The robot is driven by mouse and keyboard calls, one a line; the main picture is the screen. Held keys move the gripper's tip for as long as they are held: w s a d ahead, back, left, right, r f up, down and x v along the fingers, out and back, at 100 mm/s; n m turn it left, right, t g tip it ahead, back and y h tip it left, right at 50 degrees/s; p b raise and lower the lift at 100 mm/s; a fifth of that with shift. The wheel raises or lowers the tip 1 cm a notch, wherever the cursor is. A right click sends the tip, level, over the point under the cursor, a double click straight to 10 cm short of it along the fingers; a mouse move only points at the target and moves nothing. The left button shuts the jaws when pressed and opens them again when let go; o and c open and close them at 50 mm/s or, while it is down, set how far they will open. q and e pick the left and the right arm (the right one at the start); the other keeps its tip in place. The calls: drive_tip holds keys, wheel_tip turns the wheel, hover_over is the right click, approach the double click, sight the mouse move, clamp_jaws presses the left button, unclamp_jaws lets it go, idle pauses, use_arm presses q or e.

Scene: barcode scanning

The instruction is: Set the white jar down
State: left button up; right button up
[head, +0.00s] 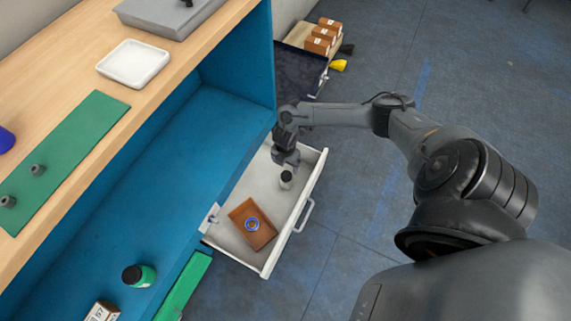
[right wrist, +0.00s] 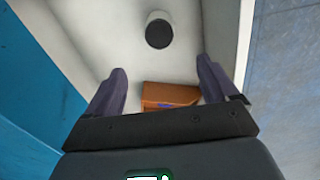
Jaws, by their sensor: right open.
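The white jar (head: 286,180) with a dark top is in the open white drawer (head: 268,262), towards its far end. It also shows in the right wrist view (right wrist: 158,15), with its black top facing the camera, ahead of the fingertips and apart from them. My right gripper (head: 287,163) is just above and beside the jar in the head view. Its two fingers (right wrist: 161,75) are spread wide with nothing between them. My left gripper is not in view.
The blue cabinet (head: 150,160) borders the drawer on the left. Behind, a dark drawer (head: 300,72) stands near several brown boxes (head: 320,40). Drawer floor around the jar is bare.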

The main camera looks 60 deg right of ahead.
drive_tip(key=a+r+m+t+y, duration=0.1)
drive_tip(key=a+r+m+t, duration=0.15)
drive_tip(key=a, duration=1.05)
drive_tip(key=a+r+m+t, duration=0.15)
drive_tip(key=a+r, duration=0.25)
drive_tip(key=a, duration=0.8)
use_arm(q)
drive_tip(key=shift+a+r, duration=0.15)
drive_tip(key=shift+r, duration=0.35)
use_arm(e)
drive_tip(key=s+d+r+m, duration=0.3)
drive_tip(key=s+r+m, duration=0.7)
drive_tip(key=r, duration=0.3)
drive_tip(key=shift+s+r+m+h, duration=0.15)
drive_tip(key=shift+s+m+h, duration=0.25)
drive_tip(key=shift+m, duration=0.2)
use_arm(q)
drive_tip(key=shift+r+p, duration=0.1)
drive_tip(key=shift+p, duration=0.25)
use_arm(e)
drive_tip(key=shift+w+r, duration=0.1)
